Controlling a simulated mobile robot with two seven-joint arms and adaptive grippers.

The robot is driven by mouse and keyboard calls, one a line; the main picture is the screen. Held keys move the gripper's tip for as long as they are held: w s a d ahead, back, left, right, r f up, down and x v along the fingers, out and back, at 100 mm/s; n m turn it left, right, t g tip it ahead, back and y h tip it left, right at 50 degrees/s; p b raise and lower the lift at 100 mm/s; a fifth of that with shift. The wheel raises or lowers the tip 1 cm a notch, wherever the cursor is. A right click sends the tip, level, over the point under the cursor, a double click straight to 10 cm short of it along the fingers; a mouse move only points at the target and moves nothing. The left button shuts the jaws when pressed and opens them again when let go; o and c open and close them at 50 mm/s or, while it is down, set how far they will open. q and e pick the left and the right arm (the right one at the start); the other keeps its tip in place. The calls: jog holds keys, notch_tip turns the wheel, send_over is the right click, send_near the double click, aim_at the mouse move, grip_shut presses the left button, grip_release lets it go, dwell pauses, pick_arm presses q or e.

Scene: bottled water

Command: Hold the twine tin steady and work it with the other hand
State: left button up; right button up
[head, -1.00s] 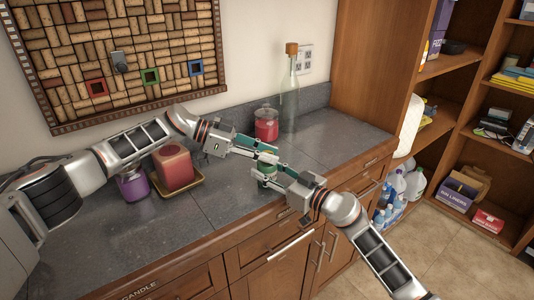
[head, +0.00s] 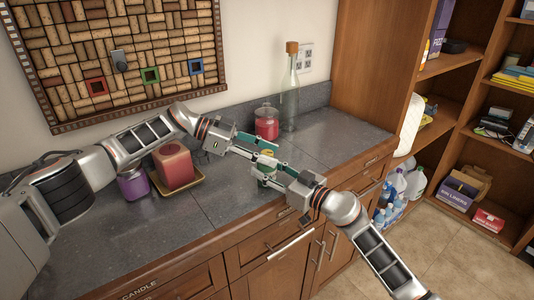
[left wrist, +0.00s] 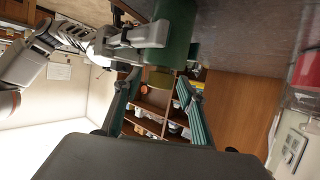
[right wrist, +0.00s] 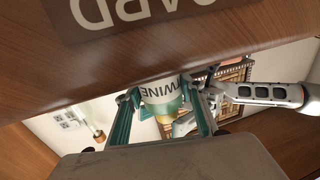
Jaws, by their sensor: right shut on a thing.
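The twine tin (right wrist: 160,95) is a small can with a pale label reading "WINE" in the part that shows. My right gripper (right wrist: 163,105) is shut on its sides, above the counter's front edge. In the left wrist view the tin is a green cylinder (left wrist: 176,32) with a yellow end (left wrist: 160,80). My left gripper (left wrist: 157,88) is open, its fingers apart on either side of that yellow end. Whether they touch it I cannot tell. In the head view the two grippers meet at the tin and largely hide it.
A red jar (head: 266,124) and a corked glass bottle (head: 290,90) stand at the back of the counter. A red candle (head: 173,165) on a tray and a purple jar (head: 133,183) stand left, under my left arm. The right part of the counter (head: 335,135) is clear.

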aim_at(267, 152)
pick_arm(q)
notch_tip(267, 152, up, 10)
dwell(0.5)
jog(key=s+d+m+t+y, duration=0.1)
jog(key=s+m+y, duration=0.25)
jog(key=m, duration=0.35)
jog(key=s+m+t+y, duration=0.1)
jog(key=s+m+y, duration=0.1)
jog(key=m+y, duration=0.4)
jog(key=w+f+m+t+y, duration=0.1)
jog(key=f+m, duration=0.1)
jog(key=f, duration=0.1)
jog(key=w+f+m+t, duration=0.1)
jog(key=w+f+m, duration=0.1)
jog(key=f+m, duration=0.1)
jog(key=w+a+f+m+t+y, duration=0.1)
jog(key=w+f+m, duration=0.1)
jog(key=f, duration=0.1)
jog(key=shift+m+y, duration=0.3)
jog(key=shift+y, duration=0.05)
jog(key=shift+a, duration=0.1)
jog(key=c, duration=1.1)
